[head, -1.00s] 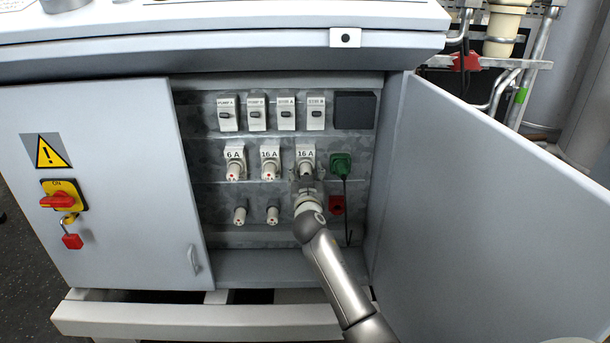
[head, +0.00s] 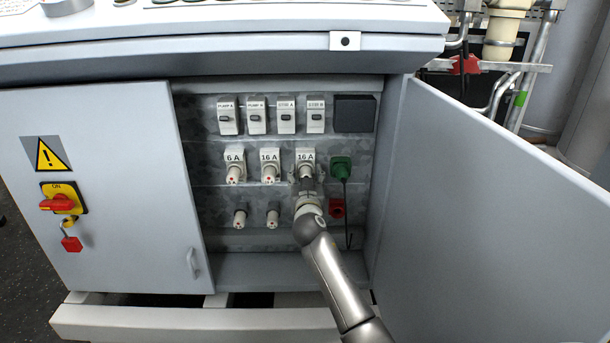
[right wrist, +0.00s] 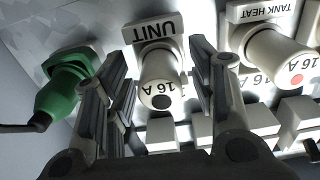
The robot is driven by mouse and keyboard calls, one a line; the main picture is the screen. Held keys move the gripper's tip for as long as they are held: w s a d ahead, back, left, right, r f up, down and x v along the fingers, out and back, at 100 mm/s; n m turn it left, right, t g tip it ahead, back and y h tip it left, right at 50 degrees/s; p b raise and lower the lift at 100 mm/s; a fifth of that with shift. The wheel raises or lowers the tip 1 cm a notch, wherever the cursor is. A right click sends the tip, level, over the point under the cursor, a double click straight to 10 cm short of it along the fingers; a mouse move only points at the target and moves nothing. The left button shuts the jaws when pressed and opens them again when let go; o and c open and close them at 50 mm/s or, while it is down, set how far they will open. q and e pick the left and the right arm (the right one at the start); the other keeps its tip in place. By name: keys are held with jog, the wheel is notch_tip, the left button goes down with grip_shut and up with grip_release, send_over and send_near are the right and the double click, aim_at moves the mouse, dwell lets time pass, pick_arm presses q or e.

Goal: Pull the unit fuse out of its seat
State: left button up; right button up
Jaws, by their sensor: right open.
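The unit fuse (right wrist: 160,75) is a white cylinder with a dark tip, marked 16 A, seated under a label reading UNIT. In the head view the unit fuse's holder (head: 305,155) is the rightmost of the 16 A row, its lower part hidden by my gripper. My right gripper (head: 307,180) is right in front of it. In the right wrist view my right gripper (right wrist: 165,100) is open, one finger on each side of the fuse; I cannot tell whether they touch it. My left gripper is not in view.
A green plug (head: 341,167) with a cable sits just right of the fuse; the tank heat fuse (right wrist: 280,60) is its other neighbour. Two spare-looking fuses (head: 272,217) sit below. The open cabinet door (head: 490,210) stands at the right. A red socket (head: 337,208) is lower right.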

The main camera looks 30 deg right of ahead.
jog(key=shift+c, duration=0.4)
grip_shut()
jog(key=p+v, duration=0.1)
jog(key=v, duration=0.5)
jog(key=shift+p, duration=0.35)
dwell(0.8)
